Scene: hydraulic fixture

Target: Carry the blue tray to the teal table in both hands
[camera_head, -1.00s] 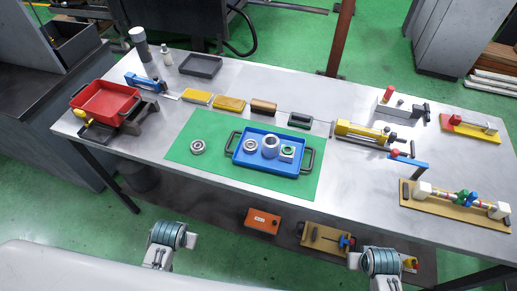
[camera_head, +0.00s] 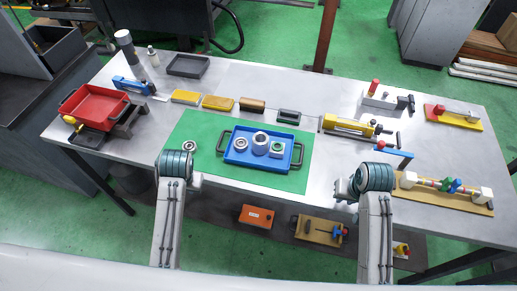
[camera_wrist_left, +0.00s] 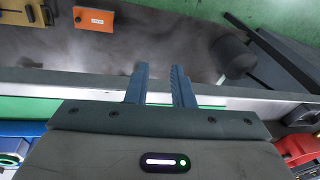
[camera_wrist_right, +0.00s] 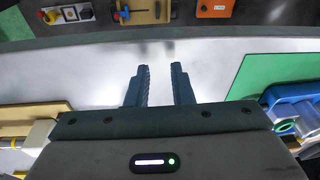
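The blue tray (camera_head: 237,158) lies on the green mat on the grey workbench, with a dark handle at each end. It holds a bearing ring (camera_head: 241,145), a grey collar (camera_head: 260,142) and a block with a green ring (camera_head: 277,149). Part of it shows in the right wrist view (camera_wrist_right: 290,97). My left gripper (camera_wrist_left: 158,70) is open and empty, near the bench's front edge, left of the tray. My right gripper (camera_wrist_right: 160,68) is open and empty over the bench, right of the tray; the head view shows little of its fingers. No teal table is in view.
A loose bearing (camera_head: 189,144) lies on the green mat (camera_head: 210,178) left of the tray. A red bin (camera_head: 95,103) stands at the left. A yellow clamp (camera_head: 350,126) and a board with fittings (camera_head: 442,193) are at the right. Several blocks line the back.

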